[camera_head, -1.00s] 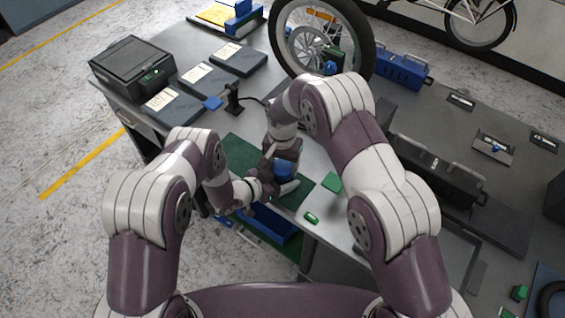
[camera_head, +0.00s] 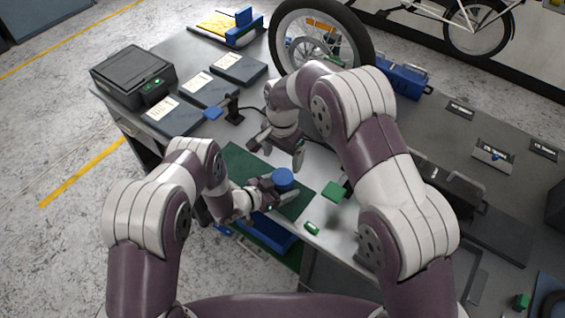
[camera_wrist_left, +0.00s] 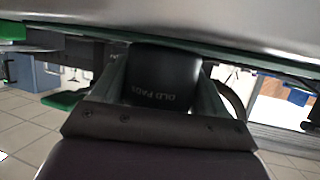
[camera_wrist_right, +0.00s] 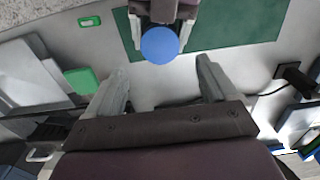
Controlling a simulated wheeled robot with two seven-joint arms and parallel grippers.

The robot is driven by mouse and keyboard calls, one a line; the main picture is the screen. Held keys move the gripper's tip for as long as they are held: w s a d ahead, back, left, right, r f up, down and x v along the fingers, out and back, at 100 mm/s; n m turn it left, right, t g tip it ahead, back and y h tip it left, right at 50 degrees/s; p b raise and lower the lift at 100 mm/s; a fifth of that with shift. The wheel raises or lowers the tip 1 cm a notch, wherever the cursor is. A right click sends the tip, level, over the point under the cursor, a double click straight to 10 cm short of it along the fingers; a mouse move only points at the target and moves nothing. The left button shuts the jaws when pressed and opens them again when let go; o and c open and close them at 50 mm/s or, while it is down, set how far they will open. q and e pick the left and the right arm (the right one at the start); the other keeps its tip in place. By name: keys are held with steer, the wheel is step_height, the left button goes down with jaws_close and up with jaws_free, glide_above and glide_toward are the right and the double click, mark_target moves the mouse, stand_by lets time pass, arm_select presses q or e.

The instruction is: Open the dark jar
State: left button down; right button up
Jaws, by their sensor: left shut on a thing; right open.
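The dark jar (camera_wrist_left: 163,78) shows in the left wrist view with upside-down lettering that reads "OLD PADS". Its round blue top (camera_head: 283,178) faces up in the head view and also shows in the right wrist view (camera_wrist_right: 160,44). My left gripper (camera_head: 284,194) is shut on the jar's body from the side, over the green mat (camera_head: 238,160). My right gripper (camera_head: 279,151) is open and empty, above and behind the jar, apart from the blue top. Its two spread fingers show in the right wrist view. The jar's underside is hidden.
A green block (camera_head: 334,191) and a small green piece (camera_head: 312,228) lie right of the mat. A small black stand (camera_head: 232,108) with a cable is behind it. A wheel (camera_head: 322,40) stands at the back. A blue bin (camera_head: 262,232) sits below the table's front edge.

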mark_target(282, 176)
step_height(282, 176, down, 8)
steer(key=shift+r, duration=0.1)
steer(key=c, duration=1.1)
steer(key=n, duration=0.3)
steer(key=o, duration=1.2)
steer(key=shift+c, duration=0.2)
